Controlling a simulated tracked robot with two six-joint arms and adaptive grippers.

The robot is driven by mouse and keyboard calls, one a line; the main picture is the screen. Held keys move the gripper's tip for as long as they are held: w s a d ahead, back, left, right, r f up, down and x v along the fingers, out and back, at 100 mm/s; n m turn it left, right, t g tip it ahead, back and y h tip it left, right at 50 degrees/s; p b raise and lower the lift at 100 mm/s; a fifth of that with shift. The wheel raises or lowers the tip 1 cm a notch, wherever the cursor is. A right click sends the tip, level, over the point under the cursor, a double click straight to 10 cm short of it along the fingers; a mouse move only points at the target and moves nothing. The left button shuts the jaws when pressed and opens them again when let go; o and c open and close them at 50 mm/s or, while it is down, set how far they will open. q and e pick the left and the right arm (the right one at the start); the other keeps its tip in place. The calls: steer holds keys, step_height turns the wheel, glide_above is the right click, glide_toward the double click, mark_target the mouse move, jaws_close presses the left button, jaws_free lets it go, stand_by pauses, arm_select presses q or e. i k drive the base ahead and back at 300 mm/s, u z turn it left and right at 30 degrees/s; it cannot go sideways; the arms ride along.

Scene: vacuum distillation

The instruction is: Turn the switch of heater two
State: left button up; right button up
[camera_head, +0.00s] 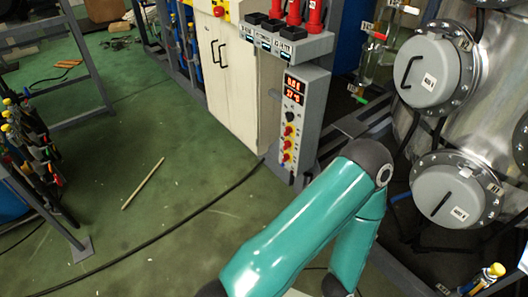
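A grey control panel (293,125) stands upright in the middle of the view. It has a lit red display (293,88) at its top, a black round knob (290,115) below that, and red knobs on yellow plates (288,131) in a column. The labels are too small to read, so I cannot tell which switch belongs to heater two. One of my teal arms reaches up from the bottom, with its bent joint just below and right of the panel. Neither gripper is in view.
A pale cabinet (228,65) stands left of the panel, with red handles (294,12) above. A metal vessel with round grey hatches (430,72) fills the right. A tool rack (35,150) stands at left. A thin stick (143,184) and black cable (190,216) lie on open green floor.

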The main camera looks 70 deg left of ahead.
mark_target(286, 144)
steer(key=u, duration=0.3)
steer(key=k, duration=0.2)
steer(key=z, duration=1.5)
steer(key=i, duration=0.1)
steer(key=u, duration=3.55)
steer(key=i, duration=0.55)
steer(key=u, duration=0.1)
steer(key=i, duration=0.5)
steer(key=z, duration=0.2)
steer(key=k, duration=0.8)
steer(key=u, duration=0.25)
steer(key=i, duration=0.8)
steer(key=z, duration=0.15)
